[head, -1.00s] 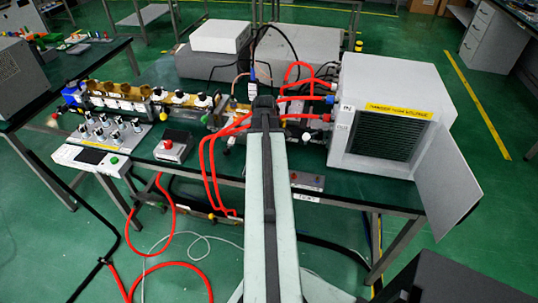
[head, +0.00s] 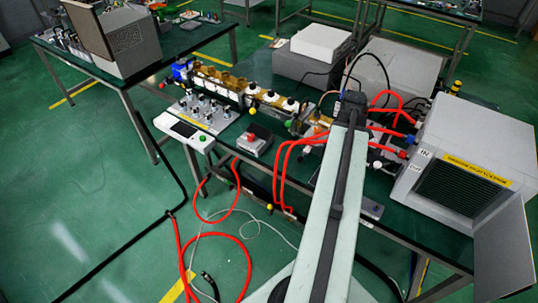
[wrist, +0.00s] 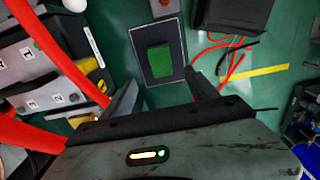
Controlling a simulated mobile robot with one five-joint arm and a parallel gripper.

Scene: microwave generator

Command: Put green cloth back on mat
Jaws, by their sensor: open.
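In the wrist view a small green cloth (wrist: 159,60) shows within the outline of a dark rectangular mat (wrist: 147,38) with a pale edge. I cannot tell how flat the cloth lies. My gripper (wrist: 161,82) is open and empty. Its two fingers point toward the mat, one at each side of its near end, with the cloth ahead between them. In the head view my arm reaches over the bench and hides its own gripper; I cannot make out the cloth or mat there.
The green bench (head: 405,213) carries a grey microwave unit (head: 433,130) with an open door at right, and waveguide parts (head: 240,92) at left. Red cables (head: 283,172) loop beside my arm. A box with a red button (head: 254,140) stands near the bench's front edge.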

